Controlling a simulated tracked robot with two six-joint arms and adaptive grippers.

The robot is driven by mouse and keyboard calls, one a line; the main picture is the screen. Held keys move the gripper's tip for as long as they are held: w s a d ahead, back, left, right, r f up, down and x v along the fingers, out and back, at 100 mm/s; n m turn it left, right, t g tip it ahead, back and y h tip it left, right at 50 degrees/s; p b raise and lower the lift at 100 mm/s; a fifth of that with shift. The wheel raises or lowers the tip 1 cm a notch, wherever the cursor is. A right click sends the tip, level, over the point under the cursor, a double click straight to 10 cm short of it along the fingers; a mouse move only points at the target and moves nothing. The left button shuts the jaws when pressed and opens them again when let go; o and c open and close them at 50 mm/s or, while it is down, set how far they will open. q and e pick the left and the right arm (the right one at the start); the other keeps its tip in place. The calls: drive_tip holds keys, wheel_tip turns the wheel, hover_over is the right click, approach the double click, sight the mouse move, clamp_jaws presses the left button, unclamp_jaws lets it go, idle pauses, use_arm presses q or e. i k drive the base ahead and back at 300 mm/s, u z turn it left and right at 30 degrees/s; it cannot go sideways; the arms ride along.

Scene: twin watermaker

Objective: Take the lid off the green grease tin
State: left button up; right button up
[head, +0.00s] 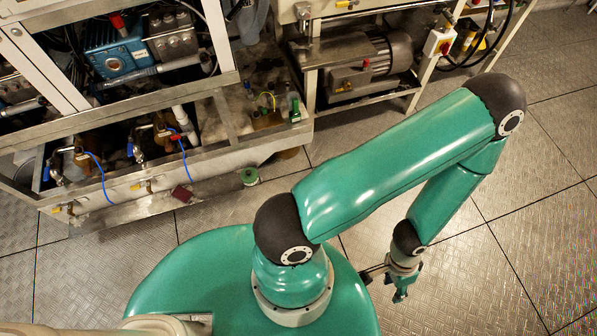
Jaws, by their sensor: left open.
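A small round green tin (249,177), which looks like the grease tin, sits low beside the front edge of the machine frame. It is too small to tell its lid apart from its body. My left gripper (397,290) hangs at the end of the green arm, low and right of the middle, over the floor plates. It is open and appears empty. It is well to the right of the tin and nearer to my base, not touching it. My right gripper is not in view.
The machine frame (215,157), with valves and blue hoses, fills the upper left. A dark red item (184,195) lies left of the tin. A green bottle (295,110) stands inside the frame. A motor (352,68) sits on a stand behind. The floor at right is clear.

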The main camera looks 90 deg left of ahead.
sight(248, 174)
drive_tip(key=z, duration=0.3)
drive_tip(key=i, duration=0.55)
drive_tip(key=u, duration=2.1)
drive_tip(key=i, duration=0.35)
drive_tip(key=u, duration=2.9)
drive_tip(key=i, duration=1.1)
drive_tip(key=z, duration=0.7)
